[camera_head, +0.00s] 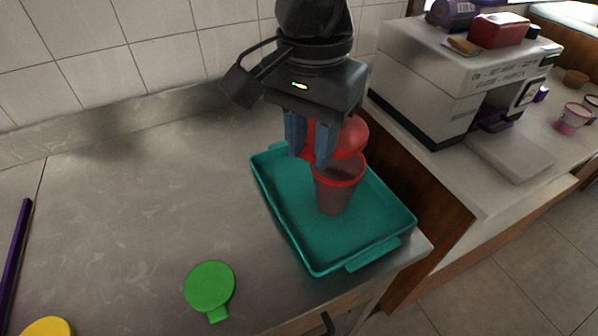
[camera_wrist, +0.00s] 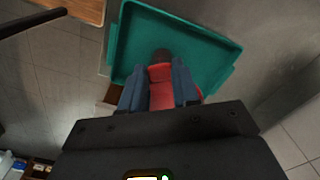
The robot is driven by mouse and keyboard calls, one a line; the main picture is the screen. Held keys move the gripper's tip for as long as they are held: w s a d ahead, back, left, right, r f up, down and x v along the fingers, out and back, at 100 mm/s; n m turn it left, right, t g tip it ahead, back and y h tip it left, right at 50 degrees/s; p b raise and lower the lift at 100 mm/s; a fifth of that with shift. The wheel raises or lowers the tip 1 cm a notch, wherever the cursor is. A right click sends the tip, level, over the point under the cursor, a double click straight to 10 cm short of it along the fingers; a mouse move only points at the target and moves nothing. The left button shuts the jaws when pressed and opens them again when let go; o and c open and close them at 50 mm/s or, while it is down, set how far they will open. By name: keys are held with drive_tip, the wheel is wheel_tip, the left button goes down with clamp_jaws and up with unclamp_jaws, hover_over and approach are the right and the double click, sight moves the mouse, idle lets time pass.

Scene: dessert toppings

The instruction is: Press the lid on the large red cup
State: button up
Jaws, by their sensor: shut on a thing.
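The large red cup (camera_head: 335,190) stands upright on a teal tray (camera_head: 290,226) in the head view, with its open rim facing up. My gripper (camera_head: 312,150) is shut on the red lid (camera_head: 350,138) and holds it above the cup, toward the rim's far side. The lid looks tilted and apart from most of the rim; whether its lower edge touches the rim I cannot tell. In the wrist view the red lid (camera_wrist: 162,74) shows between my fingers, with the teal tray (camera_wrist: 122,50) beyond. The cup is mostly hidden there.
A green lid (camera_head: 209,286) and a yellow lid (camera_head: 47,328) lie on the metal counter, left of the tray. A purple stick (camera_head: 16,240) lies at the far left. A white machine (camera_head: 440,75) stands at the right. The counter's middle is clear.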

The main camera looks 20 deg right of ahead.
drive_tip(key=shift+w+d+r+m, duration=0.1)
drive_tip(key=shift+w+d+m, duration=0.1)
drive_tip(key=shift+d, duration=0.3)
drive_tip(key=shift+w+d+r+m, duration=0.1)
drive_tip(key=shift+w+d, duration=0.05)
drive_tip(key=shift+d, duration=0.3)
wheel_tip(320, 180, down, 6)
drive_tip(key=b, duration=0.3)
drive_tip(key=shift+f+b, duration=0.2)
drive_tip(key=shift+b, duration=0.15)
drive_tip(key=shift+f+b, duration=0.1)
drive_tip(key=shift+b, duration=1.55)
idle(1.5)
drive_tip(key=shift+f+b, duration=0.3)
drive_tip(key=shift+b, duration=0.4)
idle(1.1)
drive_tip(key=o, duration=1.1)
drive_tip(key=shift+o, duration=0.3)
drive_tip(key=o, duration=0.5)
